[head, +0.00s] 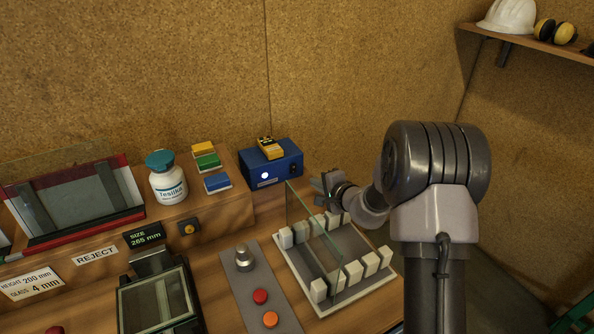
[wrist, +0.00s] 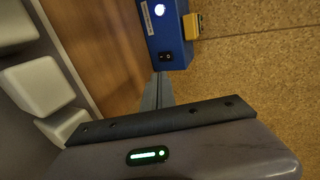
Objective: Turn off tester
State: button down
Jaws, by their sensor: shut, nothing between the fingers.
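The tester appears to be the blue box (head: 280,172) at the back of the bench. Its round white light (head: 265,176) is lit, and a label sits below it. My gripper (head: 322,184) is shut and empty, to the right of the box in the head view. In the wrist view my gripper's narrow fingertips (wrist: 158,78) point toward the switch end; I cannot tell whether they touch it.
A yellow device (head: 270,148) sits on the blue box. A glass pane (head: 313,240) stands in a white-pegged rack (head: 345,300) close to my gripper. A bottle (head: 168,182), colored blocks (head: 207,161) and a panel with buttons (head: 260,297) are further left.

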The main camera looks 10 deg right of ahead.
jog(key=b, duration=0.2)
send_near(293, 166)
jog(key=f, duration=0.1)
jog(key=w+f, duration=0.1)
jog(key=f, duration=0.2)
jog(key=shift+w+a, duration=0.25)
jog(key=w, duration=0.2)
jog(key=shift+w+a+r, duration=0.15)
jog(key=shift+w+a, duration=0.25)
jog(key=shift+w+a+r, duration=0.15)
jog(key=shift+w+a, duration=0.1)
jog(key=shift+w, duration=0.4)
jog(key=shift+w+b, duration=0.2)
jog(key=shift+b, duration=0.2)
jog(key=shift+w+a+r, duration=0.1)
jog(key=shift+r, duration=0.05)
